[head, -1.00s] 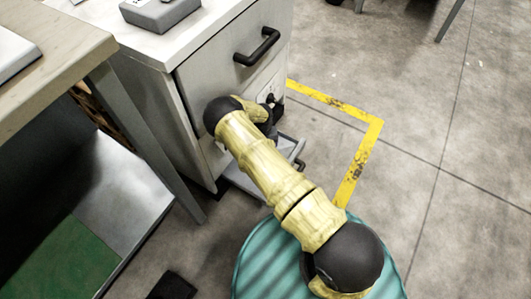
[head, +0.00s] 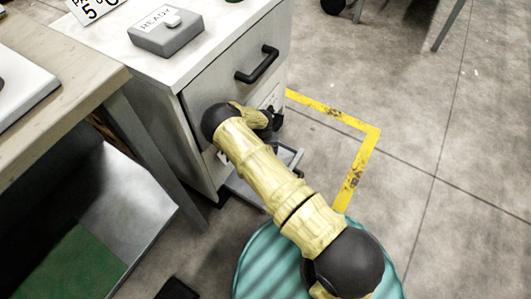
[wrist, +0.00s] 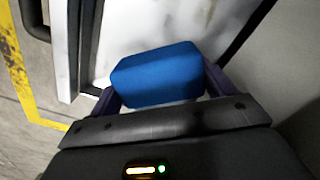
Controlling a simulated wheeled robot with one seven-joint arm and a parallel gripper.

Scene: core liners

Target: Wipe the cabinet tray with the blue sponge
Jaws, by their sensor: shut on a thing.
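The blue sponge (wrist: 158,76) is between the fingers of my gripper (wrist: 160,95) in the wrist view, and the gripper is shut on it. Beyond the sponge lies the white floor of the cabinet tray (wrist: 150,28), with a faint brownish smudge towards the upper right. I cannot tell whether the sponge touches the tray. In the head view the pulled-out tray (head: 243,192) shows low at the front of the cabinet, mostly hidden behind my arm. The gripper is largely hidden there, and the sponge does not show.
The white cabinet (head: 225,92) has an upper drawer with a black handle (head: 257,64). A grey box marked READY (head: 166,33) stands on its top. A workbench (head: 50,75) is at the left. Yellow floor tape (head: 357,170) and open floor lie to the right.

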